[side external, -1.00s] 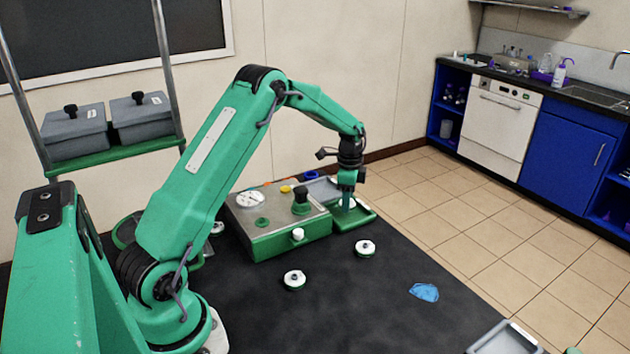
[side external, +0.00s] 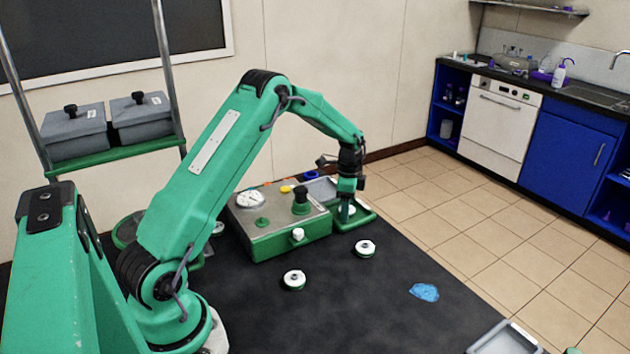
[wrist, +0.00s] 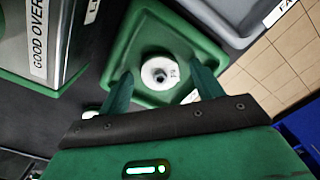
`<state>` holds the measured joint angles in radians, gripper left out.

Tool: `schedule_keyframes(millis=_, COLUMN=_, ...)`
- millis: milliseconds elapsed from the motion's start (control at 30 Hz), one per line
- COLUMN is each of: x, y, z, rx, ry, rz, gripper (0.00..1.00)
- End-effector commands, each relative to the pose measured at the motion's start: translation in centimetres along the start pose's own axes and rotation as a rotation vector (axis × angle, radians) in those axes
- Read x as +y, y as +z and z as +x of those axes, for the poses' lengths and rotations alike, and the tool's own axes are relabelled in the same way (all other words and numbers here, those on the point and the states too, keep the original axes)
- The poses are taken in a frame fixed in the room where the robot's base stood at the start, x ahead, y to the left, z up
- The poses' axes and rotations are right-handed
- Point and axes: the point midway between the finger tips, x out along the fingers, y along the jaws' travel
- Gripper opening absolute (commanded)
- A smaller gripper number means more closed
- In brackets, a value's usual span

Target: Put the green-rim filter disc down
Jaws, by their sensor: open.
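A white filter disc (wrist: 160,73) with a dark centre hole lies in a green tray (wrist: 120,62); its rim colour is not clear in the wrist view. My gripper (wrist: 161,71) is open, with one finger on each side of the disc and a gap to it on both sides. In the side view my gripper (side external: 346,207) is low over the green tray (side external: 368,216), and the disc there is mostly hidden by the fingers. Two more white discs with green rims stand on the dark mat, a right one (side external: 365,248) and a left one (side external: 293,280).
A green and metal console (side external: 270,238) with a gauge and knobs stands just left of the tray. A grey tray (side external: 322,188) lies behind it. A blue crumpled item (side external: 424,292) lies on the mat at right. The mat's front middle is clear.

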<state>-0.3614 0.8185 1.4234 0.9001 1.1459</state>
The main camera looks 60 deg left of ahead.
Motion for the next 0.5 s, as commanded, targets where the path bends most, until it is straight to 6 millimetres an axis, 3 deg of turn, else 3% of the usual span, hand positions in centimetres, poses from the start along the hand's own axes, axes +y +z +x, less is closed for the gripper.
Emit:
schedule_keyframes(millis=267, x=0.0, y=0.0, z=-0.7, rx=0.001, ry=-0.002, rz=0.0, gripper=0.66)
schedule_keyframes(millis=500, x=-0.1, y=0.0, z=-3.2, rx=0.001, ry=-0.003, rz=0.0, gripper=0.66)
